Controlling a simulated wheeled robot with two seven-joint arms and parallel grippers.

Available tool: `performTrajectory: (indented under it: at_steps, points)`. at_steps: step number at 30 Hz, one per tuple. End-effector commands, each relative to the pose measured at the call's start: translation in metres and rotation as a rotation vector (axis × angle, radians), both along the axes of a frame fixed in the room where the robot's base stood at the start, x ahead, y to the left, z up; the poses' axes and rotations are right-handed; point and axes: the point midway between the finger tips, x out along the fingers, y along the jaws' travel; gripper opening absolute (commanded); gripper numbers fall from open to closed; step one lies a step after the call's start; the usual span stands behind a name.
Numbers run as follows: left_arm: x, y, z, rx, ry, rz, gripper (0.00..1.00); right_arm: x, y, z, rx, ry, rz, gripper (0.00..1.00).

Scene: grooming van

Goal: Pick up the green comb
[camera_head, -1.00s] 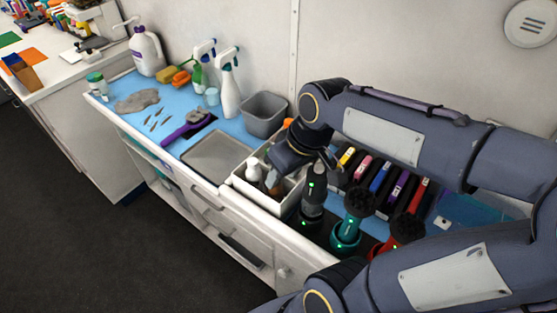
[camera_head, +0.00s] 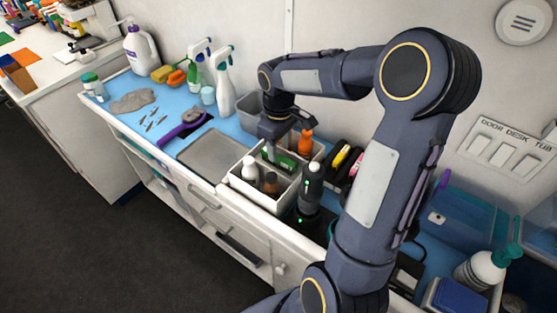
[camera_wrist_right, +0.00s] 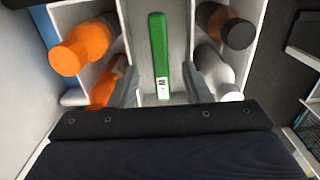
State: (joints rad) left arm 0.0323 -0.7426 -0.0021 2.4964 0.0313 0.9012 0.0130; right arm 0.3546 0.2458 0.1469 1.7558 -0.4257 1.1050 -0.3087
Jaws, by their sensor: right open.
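The green comb (camera_wrist_right: 158,56) lies in the middle compartment of a white divided caddy (camera_head: 237,177). In the head view the comb (camera_head: 287,160) shows as a green strip just below my right gripper (camera_head: 279,147). In the right wrist view my right gripper (camera_wrist_right: 162,92) is open, with one grey finger on each side of the comb's near end. The fingers look apart from the comb; their height above it is hard to tell. My left gripper is not in view.
Orange bottles (camera_wrist_right: 84,45) stand in the compartments on one side of the comb. A brown bottle (camera_wrist_right: 225,27) and a white bottle (camera_wrist_right: 217,73) stand on the other. A black clipper (camera_head: 311,187) stands beside the caddy. A grey bin (camera_head: 262,110) is behind it.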

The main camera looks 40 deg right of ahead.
Motion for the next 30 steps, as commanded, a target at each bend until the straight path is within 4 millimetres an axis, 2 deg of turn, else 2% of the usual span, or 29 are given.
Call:
performTrajectory:
  at_steps: [9,19,28,30]
  points:
    - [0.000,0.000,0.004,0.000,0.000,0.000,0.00,0.000,0.001,-0.045,0.000,0.002,0.001,0.44]
    - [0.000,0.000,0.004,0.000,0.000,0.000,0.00,0.001,0.001,-0.051,0.001,-0.002,0.000,0.42]
    - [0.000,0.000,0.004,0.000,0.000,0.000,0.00,0.001,0.001,-0.051,0.001,-0.002,0.000,0.03]
    - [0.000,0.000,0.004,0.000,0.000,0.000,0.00,0.001,0.001,-0.051,0.001,-0.002,0.000,0.00]
